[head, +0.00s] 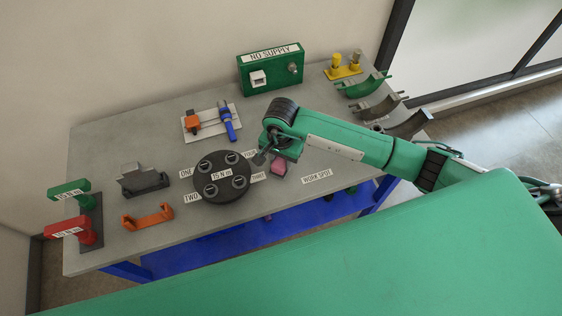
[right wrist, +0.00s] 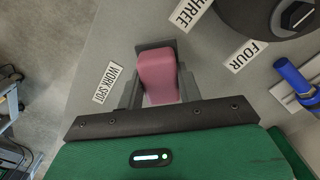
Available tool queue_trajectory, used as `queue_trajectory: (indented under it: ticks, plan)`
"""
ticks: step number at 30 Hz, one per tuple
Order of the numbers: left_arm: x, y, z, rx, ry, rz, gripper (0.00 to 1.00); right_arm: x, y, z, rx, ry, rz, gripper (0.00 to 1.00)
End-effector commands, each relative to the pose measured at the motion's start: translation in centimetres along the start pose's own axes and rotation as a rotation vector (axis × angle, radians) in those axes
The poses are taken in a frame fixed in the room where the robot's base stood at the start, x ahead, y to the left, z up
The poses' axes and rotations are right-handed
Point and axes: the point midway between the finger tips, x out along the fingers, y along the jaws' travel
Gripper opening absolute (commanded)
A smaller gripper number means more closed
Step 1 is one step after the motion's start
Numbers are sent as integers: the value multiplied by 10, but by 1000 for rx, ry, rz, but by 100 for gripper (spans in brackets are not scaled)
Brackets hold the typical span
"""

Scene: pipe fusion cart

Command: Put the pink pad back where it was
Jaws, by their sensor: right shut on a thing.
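The pink pad (head: 279,168) is between the fingers of my right gripper (head: 274,163), close to the right side of the round black plate. The right wrist view shows the pink pad (right wrist: 158,75) pinched between the two grey fingers, over the grey tabletop. I cannot tell whether it touches the table. The WORK SPOT label (head: 317,177) lies to its right in the head view. My left gripper is not in view.
The black plate (head: 221,178) has several bolts and number labels around it. A white board (head: 211,122) with orange and blue parts, a green NO SUPPLY box (head: 270,70) and curved half-shells (head: 380,106) stand behind. An orange bracket (head: 147,217) lies left.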

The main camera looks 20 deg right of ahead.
Motion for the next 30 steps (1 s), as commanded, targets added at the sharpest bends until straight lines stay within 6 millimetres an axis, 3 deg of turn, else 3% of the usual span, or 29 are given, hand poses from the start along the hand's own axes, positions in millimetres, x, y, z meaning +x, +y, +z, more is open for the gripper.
queue_trajectory:
  ticks: [6,18,19,22,30]
  plan:
    - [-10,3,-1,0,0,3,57,24,0,0,2,-2,1,11]
    - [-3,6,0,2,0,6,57,30,0,-1,1,1,-1,11]
    - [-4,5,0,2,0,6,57,29,0,-1,1,1,-1,40]
    - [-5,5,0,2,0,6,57,29,0,0,1,0,-1,58]
    - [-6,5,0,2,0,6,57,28,0,0,1,0,-1,58]
